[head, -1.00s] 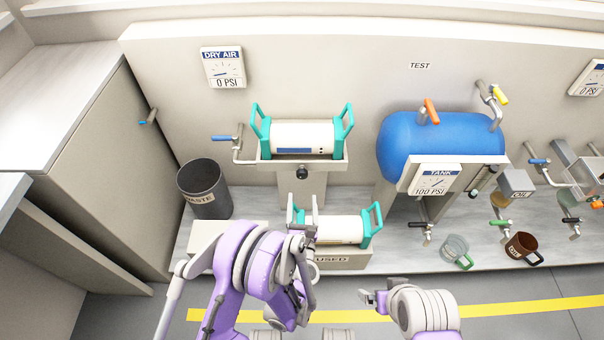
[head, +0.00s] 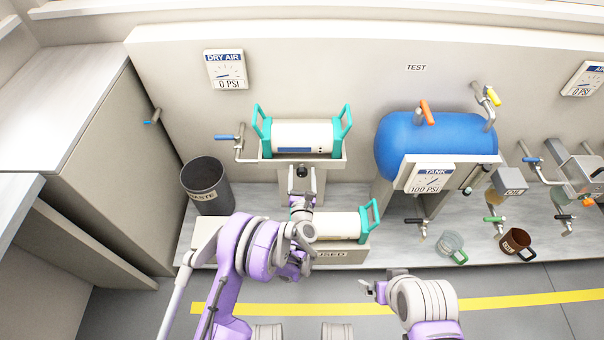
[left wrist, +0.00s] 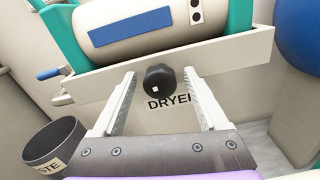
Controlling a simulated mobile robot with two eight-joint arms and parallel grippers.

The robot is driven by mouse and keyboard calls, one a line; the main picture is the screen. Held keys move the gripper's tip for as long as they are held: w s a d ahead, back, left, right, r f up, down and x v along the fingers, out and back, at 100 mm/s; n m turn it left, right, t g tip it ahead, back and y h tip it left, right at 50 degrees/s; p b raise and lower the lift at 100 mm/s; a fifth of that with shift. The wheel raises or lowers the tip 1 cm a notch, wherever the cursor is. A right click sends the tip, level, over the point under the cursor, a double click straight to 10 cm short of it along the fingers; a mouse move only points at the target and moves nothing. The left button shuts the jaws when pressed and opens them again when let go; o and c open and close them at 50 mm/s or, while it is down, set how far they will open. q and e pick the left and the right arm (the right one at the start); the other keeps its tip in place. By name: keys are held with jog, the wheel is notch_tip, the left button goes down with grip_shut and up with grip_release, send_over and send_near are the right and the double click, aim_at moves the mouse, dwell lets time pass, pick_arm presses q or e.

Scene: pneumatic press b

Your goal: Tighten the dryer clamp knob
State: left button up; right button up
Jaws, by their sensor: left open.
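The dryer clamp knob (head: 302,171) is a small black knob on the front of the dryer tray (head: 331,163), below the white cylinder with teal handles (head: 303,135). In the left wrist view the knob (left wrist: 160,79) is dark and faceted, with a small white square on its face. My left gripper (head: 303,177) is open in front of the knob. In the left wrist view its fingers (left wrist: 160,88) stand on either side of the knob, apart from it. My right gripper (head: 372,291) is low at the front; its jaw state is unclear.
A second cylinder (head: 337,227) lies in the used tray below, partly hidden by my left arm. A waste bin (head: 207,188) stands at left. The blue tank (head: 430,143) stands at right. A blue-handled valve (head: 226,138) is left of the dryer.

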pick_arm(q)
grip_shut()
dwell(0.4)
jog(key=m+b, duration=0.2)
jog(key=m, duration=0.1)
jog(key=shift+f, duration=0.15)
jog(key=m+b, duration=0.2)
jog(key=m, duration=0.2)
jog(key=shift+m, duration=0.4)
jog(key=m+b, duration=0.1)
jog(key=m, duration=0.3)
jog(key=shift+a+m, duration=0.1)
jog(key=shift+m, duration=0.2)
jog(key=m, duration=0.6)
